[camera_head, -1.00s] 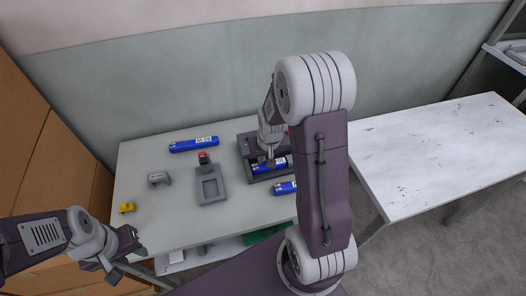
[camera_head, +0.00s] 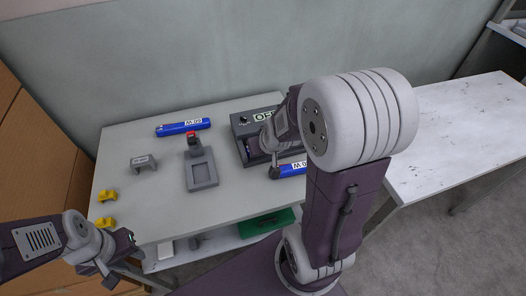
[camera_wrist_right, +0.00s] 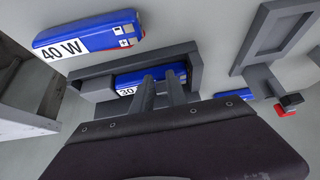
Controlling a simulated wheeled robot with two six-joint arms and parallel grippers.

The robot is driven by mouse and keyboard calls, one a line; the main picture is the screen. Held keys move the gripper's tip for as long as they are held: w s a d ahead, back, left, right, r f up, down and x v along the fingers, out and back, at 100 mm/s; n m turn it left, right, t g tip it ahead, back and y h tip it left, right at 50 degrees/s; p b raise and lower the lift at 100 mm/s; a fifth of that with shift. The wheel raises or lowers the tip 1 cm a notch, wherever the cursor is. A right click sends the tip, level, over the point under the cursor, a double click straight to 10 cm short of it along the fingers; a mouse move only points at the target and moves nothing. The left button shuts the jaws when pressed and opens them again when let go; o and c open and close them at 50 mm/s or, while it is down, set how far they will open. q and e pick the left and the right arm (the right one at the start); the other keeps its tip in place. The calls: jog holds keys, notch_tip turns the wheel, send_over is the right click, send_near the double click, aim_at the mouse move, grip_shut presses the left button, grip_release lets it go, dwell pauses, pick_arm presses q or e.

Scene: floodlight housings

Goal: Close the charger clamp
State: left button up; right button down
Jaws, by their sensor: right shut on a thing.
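The charger (camera_head: 243,124) is a dark grey box with a panel reading OFF, at the back right of the table. In the right wrist view its grey tray frame (camera_wrist_right: 196,62) surrounds a blue 30 W battery (camera_wrist_right: 125,82). A grey block (camera_wrist_right: 97,89) sits at the battery's left end. My right gripper (camera_wrist_right: 159,82) reaches over the battery, its fingers close together on a part that looks like the charger clamp, mostly hidden by them. In the head view my right arm covers much of the charger. My left gripper (camera_head: 106,271) hangs at the table's front left; its jaws are unclear.
A blue 40 W battery (camera_head: 292,169) lies in front of the charger, another (camera_head: 183,127) at the back. A grey holder with a red part (camera_head: 202,172) stands mid-table. A grey bracket (camera_head: 145,162) and two yellow pieces (camera_head: 107,195) lie left. The front middle is clear.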

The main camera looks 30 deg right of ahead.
jog(key=shift+s, duration=0.1)
jog(key=c, duration=1.3)
grip_release()
jog(key=shift+r, duration=0.2)
jog(key=p+v, duration=0.2)
jog(key=v, duration=0.6)
jog(key=shift+s+a+r, duration=0.15)
jog(key=shift+s+r, duration=0.1)
jog(key=shift+s, duration=0.05)
